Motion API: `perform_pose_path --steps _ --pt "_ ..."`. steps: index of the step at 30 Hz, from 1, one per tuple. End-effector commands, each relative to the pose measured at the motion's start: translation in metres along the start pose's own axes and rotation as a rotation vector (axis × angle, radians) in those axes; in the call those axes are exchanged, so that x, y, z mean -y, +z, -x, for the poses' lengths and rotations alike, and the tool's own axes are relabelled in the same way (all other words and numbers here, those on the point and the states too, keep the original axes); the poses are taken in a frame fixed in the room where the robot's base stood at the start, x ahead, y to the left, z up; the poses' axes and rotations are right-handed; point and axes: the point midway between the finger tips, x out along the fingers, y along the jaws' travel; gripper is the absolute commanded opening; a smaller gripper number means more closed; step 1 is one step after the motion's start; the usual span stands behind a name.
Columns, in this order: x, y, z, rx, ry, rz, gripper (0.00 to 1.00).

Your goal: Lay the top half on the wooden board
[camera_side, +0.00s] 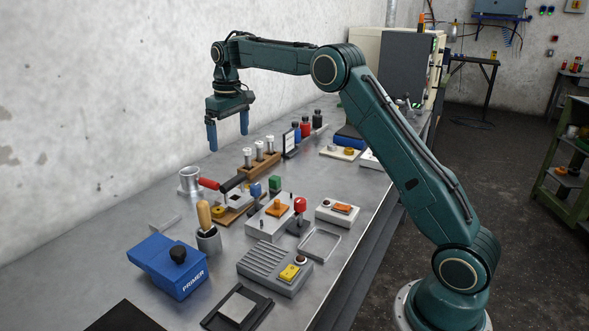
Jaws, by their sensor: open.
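My gripper (227,143) is open, with its two blue fingers pointing down and nothing between them. It hangs well above the far left part of the metal bench. A wooden board (228,221) lies on the bench, below and in front of my gripper. A pale block and a yellow round piece (219,210) are on the board. A red handle (209,183) and a black handle (233,182) reach over its back edge. I cannot tell which piece is the top half.
A wooden rack (247,168) with several silver-topped vials stands behind the board. A blue PRIMER box (169,265), grey fixtures (266,266) and a cup with a wooden-handled tool (209,240) crowd the front. The wall is close on the left.

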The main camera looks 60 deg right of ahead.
Motion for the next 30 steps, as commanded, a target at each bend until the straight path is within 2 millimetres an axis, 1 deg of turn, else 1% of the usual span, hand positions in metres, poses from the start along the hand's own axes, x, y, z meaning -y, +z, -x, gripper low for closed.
perform_pose_path --steps 1,6,11,15,20,24,30 --pt "0.006 0.007 0.014 -0.015 0.003 0.002 1.00" --pt "0.023 0.035 0.047 -0.055 0.008 0.001 1.00" --pt "0.039 0.065 0.073 -0.094 0.012 0.001 1.00" --pt "0.052 0.095 0.093 -0.127 0.015 0.001 1.00" --pt "0.066 0.131 0.109 -0.167 0.016 0.001 1.00" --pt "0.078 0.165 0.119 -0.201 0.017 0.001 1.00" --pt "0.092 0.215 0.124 -0.250 0.015 0.000 1.00"
